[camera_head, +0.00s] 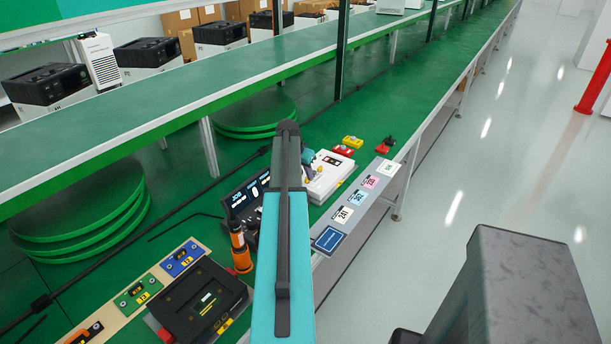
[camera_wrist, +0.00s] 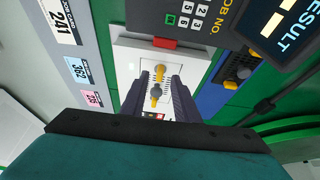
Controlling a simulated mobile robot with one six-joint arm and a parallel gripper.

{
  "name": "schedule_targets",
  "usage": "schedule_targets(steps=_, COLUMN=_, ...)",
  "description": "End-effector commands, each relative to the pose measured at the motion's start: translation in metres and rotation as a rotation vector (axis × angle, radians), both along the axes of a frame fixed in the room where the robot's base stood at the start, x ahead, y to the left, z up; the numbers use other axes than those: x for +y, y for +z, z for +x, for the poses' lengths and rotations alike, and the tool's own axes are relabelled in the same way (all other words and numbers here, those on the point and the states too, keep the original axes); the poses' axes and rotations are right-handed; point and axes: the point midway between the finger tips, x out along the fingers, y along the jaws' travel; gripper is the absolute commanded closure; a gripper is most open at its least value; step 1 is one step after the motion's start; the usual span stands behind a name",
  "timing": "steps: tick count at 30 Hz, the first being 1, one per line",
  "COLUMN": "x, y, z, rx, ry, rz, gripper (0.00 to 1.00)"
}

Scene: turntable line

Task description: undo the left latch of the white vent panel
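The white vent panel (camera_wrist: 189,67) lies below my gripper in the wrist view, with dark vent slots and a red block at its upper edge. In the head view the panel (camera_head: 331,180) is partly hidden behind my arm. My gripper (camera_wrist: 158,82) has its two dark fingers apart over the panel. A yellow latch (camera_wrist: 156,102) with a grey round pivot lies between the fingers; whether they touch it I cannot tell. Another yellow piece (camera_wrist: 160,70) shows just beyond it. Which latch is the left one is unclear in this turned view.
A dark job display (camera_head: 246,198) stands beside the panel. A grey strip with number cards (camera_head: 357,197) runs along the bench edge. An orange tool (camera_head: 238,248) stands upright near a black case (camera_head: 200,303). Small yellow (camera_head: 352,141) and red parts lie behind the panel.

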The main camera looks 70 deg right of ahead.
Motion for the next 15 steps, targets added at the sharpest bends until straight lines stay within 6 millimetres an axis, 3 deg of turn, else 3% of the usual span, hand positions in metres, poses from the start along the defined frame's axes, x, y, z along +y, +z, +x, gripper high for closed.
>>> schedule_targets(steps=6, x=-0.007, y=-0.016, z=-0.001, rx=0.001, ry=0.000, rz=0.000, gripper=0.72)
schedule_targets(steps=15, x=-0.009, y=-0.022, z=-0.002, rx=0.000, ry=0.001, rz=0.000, gripper=0.72)
